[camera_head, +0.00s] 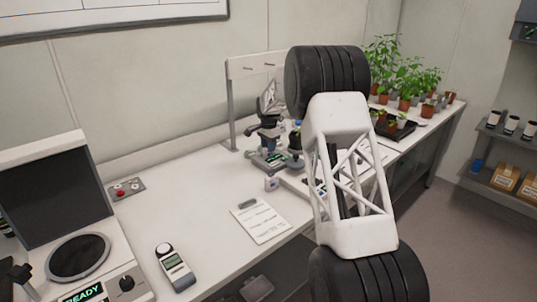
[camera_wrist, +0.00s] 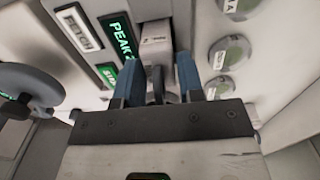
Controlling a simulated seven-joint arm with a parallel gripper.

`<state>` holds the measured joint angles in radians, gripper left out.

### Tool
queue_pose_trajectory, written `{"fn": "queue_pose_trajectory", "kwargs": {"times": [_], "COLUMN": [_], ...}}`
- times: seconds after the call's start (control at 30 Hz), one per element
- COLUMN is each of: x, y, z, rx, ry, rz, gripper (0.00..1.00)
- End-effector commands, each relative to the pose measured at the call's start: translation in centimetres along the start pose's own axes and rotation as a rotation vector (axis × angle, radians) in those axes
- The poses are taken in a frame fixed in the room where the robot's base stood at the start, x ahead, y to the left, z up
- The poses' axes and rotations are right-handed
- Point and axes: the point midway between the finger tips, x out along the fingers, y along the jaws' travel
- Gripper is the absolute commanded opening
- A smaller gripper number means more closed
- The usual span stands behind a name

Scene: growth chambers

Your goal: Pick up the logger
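In the wrist view, my gripper (camera_wrist: 158,66) has its two blue fingers apart. A small pale block (camera_wrist: 156,40), perhaps the logger, shows at and just beyond the fingertips, between them. I see no clear contact with either finger. A dark upright piece stands lower in the gap between the fingers. In the head view, my arm hides the gripper. A handheld meter with a round white dome (camera_head: 174,266) lies on the bench at the front left. I cannot tell for sure which thing is the logger.
In the wrist view, a green-lit PEAK display (camera_wrist: 120,37) is left of the fingers, and round dials (camera_wrist: 230,52) are at right. The bench bears a clipboard (camera_head: 260,222), a microscope-like instrument (camera_head: 268,135), a READY device (camera_head: 78,255) and potted plants (camera_head: 405,80).

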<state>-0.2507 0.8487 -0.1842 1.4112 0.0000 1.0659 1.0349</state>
Motion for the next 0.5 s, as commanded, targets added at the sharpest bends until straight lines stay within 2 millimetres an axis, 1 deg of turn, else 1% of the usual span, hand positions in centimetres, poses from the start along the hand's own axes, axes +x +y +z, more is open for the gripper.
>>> {"fn": "queue_pose_trajectory", "kwargs": {"times": [0.03,0.2,0.5], "x": [-0.01,-0.03,-0.27], "y": [0.0,0.0,-0.01], "z": [0.0,-0.01,-0.01], "rx": [0.0,0.0,0.0], "ry": [0.0,0.0,0.0], "rz": [0.0,0.0,-0.001], "gripper": [0.27,0.01,0.0]}}
